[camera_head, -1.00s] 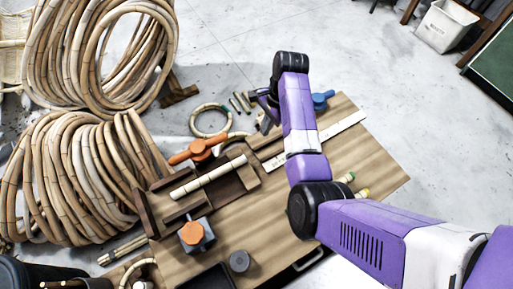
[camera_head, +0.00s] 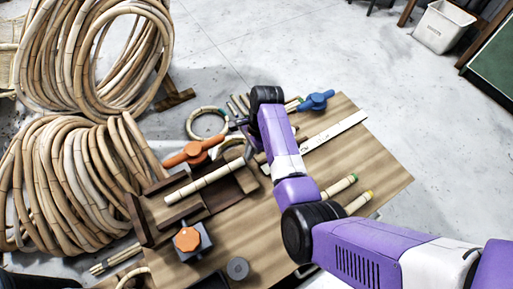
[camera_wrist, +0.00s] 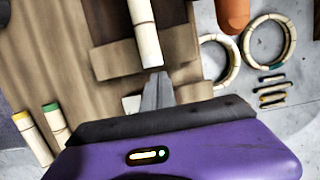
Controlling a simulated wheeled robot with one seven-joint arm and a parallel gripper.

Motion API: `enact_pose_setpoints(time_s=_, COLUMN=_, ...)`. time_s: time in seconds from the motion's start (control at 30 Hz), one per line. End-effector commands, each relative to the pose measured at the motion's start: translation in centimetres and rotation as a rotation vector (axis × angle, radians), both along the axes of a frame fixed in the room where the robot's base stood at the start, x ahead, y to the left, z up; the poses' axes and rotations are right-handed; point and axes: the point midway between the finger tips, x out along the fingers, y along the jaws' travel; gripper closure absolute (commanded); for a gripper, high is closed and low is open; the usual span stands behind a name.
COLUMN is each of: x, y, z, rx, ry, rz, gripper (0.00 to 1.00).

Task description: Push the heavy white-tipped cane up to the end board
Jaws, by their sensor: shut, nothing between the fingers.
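The pale cane (camera_head: 205,180) lies in a dark wooden trough on the bench, its left end a short gap from the dark end board (camera_head: 140,219). In the wrist view the cane (camera_wrist: 143,25) runs from the top edge down to its near end, just ahead of my fingertips. My gripper (camera_wrist: 158,76) is shut and empty, its tips at or very close to that near end; I cannot tell whether they touch. In the head view my gripper (camera_head: 241,125) is partly hidden by my arm. No separate white tip stands out on the cane.
An orange-handled clamp (camera_head: 195,152) stands behind the trough and an orange-knobbed block (camera_head: 188,240) in front. Canes with green (camera_head: 340,186) and yellow (camera_head: 359,202) ends lie right, near a white ruler (camera_head: 335,131). A blue clamp (camera_head: 316,101) is at the back.

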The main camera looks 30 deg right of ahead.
Motion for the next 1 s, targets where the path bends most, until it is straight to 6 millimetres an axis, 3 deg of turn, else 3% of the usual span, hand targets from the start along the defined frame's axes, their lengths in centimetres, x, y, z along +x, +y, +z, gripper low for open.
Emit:
enact_pose_setpoints(time_s=0.53, x=0.0, y=1.1, z=0.3, rx=0.0, ry=0.002, rz=0.001, gripper=1.0)
enact_pose_setpoints(time_s=1.0, x=0.0, y=8.9, z=0.3, rx=0.0, ry=0.001, rz=0.002, gripper=1.0)
